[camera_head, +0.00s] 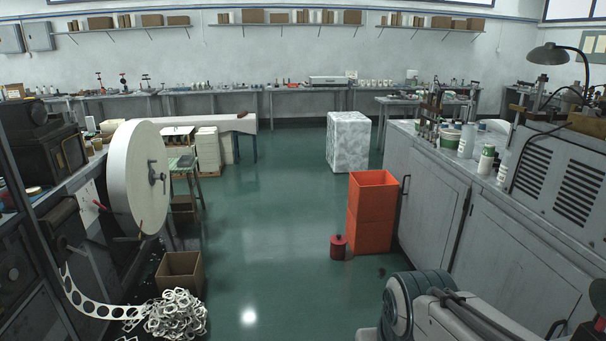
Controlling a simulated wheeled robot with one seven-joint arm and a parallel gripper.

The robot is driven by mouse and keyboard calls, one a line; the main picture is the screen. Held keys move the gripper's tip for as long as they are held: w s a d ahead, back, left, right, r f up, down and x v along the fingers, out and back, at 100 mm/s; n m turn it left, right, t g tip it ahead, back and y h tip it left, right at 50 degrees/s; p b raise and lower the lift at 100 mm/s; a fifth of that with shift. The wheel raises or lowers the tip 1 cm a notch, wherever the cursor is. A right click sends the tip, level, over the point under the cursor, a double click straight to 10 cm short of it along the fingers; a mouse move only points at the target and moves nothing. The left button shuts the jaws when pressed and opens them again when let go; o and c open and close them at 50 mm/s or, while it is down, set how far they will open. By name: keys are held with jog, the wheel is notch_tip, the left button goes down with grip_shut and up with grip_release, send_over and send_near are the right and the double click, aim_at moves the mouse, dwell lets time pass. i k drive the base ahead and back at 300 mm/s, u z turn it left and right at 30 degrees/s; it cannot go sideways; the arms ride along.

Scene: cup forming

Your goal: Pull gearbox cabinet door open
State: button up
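A row of grey cabinets runs along the right side under a worktop. Its far door (429,205) looks shut and has dark handles near its edges, one handle (405,186) at the left and one (470,206) at the right. A nearer grey door (515,262) also looks shut. I cannot tell which of these is the gearbox cabinet door. Part of my arm shows at the lower right, in front of the nearer cabinets and hiding their lower part. My gripper is not in view.
Stacked orange crates (371,212) and a small red can (338,247) stand on the floor by the far cabinet. A wrapped white block (348,141) stands behind. A cardboard box (180,273) and scrap pile (176,315) lie at left. The green floor (265,235) between is clear.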

aim_at(434, 203)
jog(key=u, duration=0.05)
jog(key=i, duration=1.6)
jog(key=z, duration=0.45)
jog(key=i, duration=1.65)
jog(key=z, duration=0.95)
jog(key=i, duration=0.7)
jog(key=z, duration=0.25)
